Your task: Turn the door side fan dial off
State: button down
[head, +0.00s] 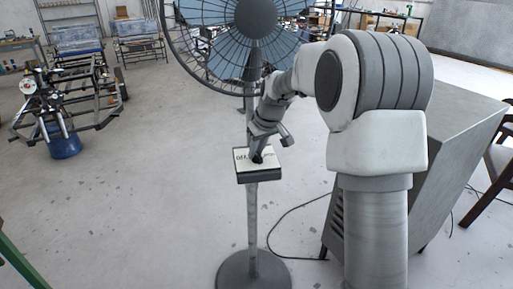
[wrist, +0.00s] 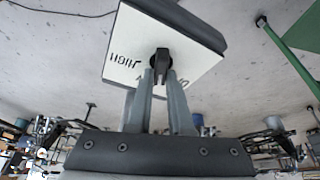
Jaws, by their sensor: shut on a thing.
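The fan (head: 255,18) stands on a pole with a round base. Its control box (head: 262,177) is fixed on the pole, with a white face carrying printed labels. In the wrist view the white face (wrist: 135,38) shows upside down, with HIGH readable at left; other lettering is partly hidden by the fingers. The black dial (wrist: 161,58) sits in the middle of the face. My gripper (wrist: 162,75) has its two fingers close together on the dial, one on each side. In the head view my gripper (head: 259,150) comes down onto the box from above; the dial is mostly hidden there.
A grey metal cabinet (head: 445,165) stands at right, partly behind my arm. A black cable (head: 285,222) lies on the floor near the fan base (head: 254,270). A wheeled frame with a blue bucket (head: 64,143) is at left. Open floor lies between.

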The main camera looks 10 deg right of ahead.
jog(key=n+y+p, duration=0.1)
jog(key=n, duration=0.2)
jog(key=shift+r+n+g, duration=0.1)
jog(key=shift+n+g, duration=0.2)
jog(key=shift+n+g+y+p, duration=0.55)
jog(key=shift+n+p, duration=0.4)
jog(key=shift+n, duration=0.85)
jog(key=c, duration=0.8)
grip_release()
jog(key=p+v, duration=0.3)
jog(key=v, duration=1.4)
jog(key=shift+d+r, duration=0.1)
